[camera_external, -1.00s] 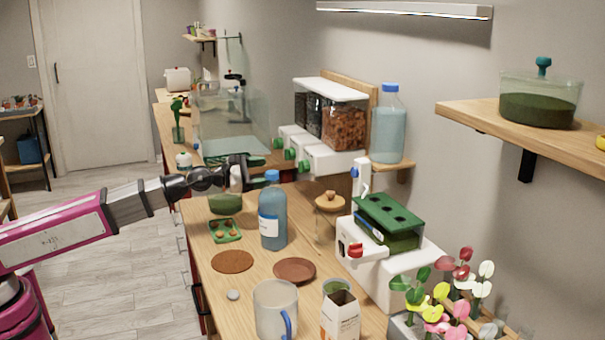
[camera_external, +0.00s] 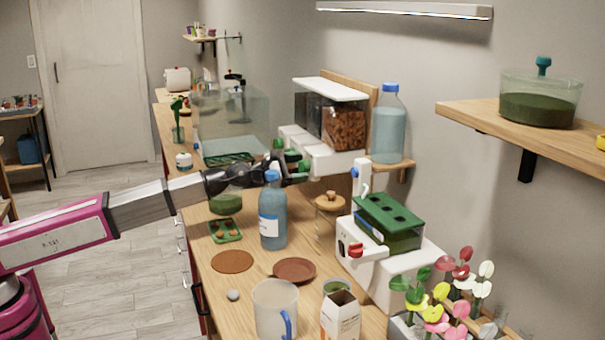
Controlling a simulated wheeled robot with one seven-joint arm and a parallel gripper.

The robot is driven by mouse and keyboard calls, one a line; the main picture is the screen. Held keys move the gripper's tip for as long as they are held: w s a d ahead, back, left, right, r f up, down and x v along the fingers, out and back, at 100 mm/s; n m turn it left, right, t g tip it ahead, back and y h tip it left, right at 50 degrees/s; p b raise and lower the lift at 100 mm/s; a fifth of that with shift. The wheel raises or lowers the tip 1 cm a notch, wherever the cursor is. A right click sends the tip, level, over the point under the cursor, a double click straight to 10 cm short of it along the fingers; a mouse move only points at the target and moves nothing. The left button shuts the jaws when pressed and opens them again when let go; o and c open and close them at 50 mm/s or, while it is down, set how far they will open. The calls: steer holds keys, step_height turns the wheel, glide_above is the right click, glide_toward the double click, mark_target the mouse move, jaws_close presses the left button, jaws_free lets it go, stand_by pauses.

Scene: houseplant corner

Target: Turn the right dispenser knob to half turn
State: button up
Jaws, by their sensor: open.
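The dispenser (camera_external: 325,158) is a white unit on the wall side of the counter, with a white lid and clear hoppers. Its right hopper (camera_external: 344,130) holds brown chunks. Green knobs stick out from its front. The left knob (camera_external: 278,143) and the middle knob (camera_external: 292,155) are in view. The right knob (camera_external: 303,165) is mostly covered by my gripper. My gripper (camera_external: 301,172) is open, with its fingers at the right knob. I cannot tell whether they touch it or sit around it.
A blue bottle (camera_external: 272,215) stands just below my arm, close to it. A jar with a wooden lid (camera_external: 330,202) and a white machine with a red knob (camera_external: 385,240) stand to the right. A clear tank (camera_external: 230,120) is behind. Brown coasters lie in front.

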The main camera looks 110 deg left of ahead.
steer(key=c, duration=0.9)
steer(key=shift+m, duration=1.5)
steer(key=o, duration=0.9)
steer(key=v, duration=1)
steer(key=shift+s+d+r, duration=0.15)
steer(key=shift+s+d, duration=0.1)
steer(key=shift+s, duration=0.05)
